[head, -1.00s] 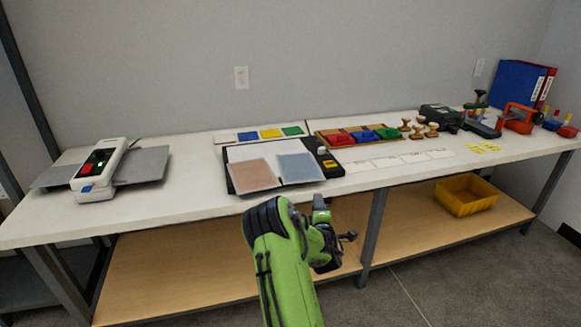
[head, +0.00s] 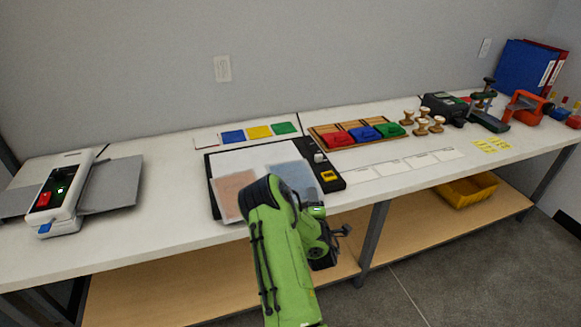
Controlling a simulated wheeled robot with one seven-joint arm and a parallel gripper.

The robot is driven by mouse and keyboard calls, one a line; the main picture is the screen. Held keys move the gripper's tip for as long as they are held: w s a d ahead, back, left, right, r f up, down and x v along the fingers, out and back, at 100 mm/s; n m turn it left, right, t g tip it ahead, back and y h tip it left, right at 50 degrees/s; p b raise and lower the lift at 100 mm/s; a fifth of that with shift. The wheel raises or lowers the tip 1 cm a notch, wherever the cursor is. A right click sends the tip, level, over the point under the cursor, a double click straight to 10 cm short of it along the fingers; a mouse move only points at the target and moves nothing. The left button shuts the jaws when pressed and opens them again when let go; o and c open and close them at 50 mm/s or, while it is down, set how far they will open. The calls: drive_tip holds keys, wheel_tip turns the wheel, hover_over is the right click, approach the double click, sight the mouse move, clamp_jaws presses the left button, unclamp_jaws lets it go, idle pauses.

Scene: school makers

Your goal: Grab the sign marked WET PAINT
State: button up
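No lettering that I can read as WET PAINT shows in the head view. Several small yellow labels (head: 491,145) lie flat on the white table at the right; their print is too small to read. A row of white cards (head: 407,163) lies along the table's front, also unreadable. My gripper (head: 341,238) is at the front edge of the table, near the middle, left of the yellow labels and well apart from them. Its fingers are small and partly hidden by my green arm, so I cannot tell whether they are open.
The white table (head: 165,225) holds a laminator-like machine (head: 63,195), a black board with sheets (head: 214,180), a wooden tray (head: 330,128) of coloured pads, wooden stamps (head: 421,127), a green press (head: 488,113) and blue binders (head: 523,67). A yellow bin (head: 467,193) sits on the shelf below.

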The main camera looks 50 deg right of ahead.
drive_tip(key=shift+s+r, duration=0.1)
clamp_jaws()
idle(0.3)
wheel_tip(320, 180, up, 10)
drive_tip(key=p, duration=0.4)
drive_tip(key=shift+p, duration=0.4)
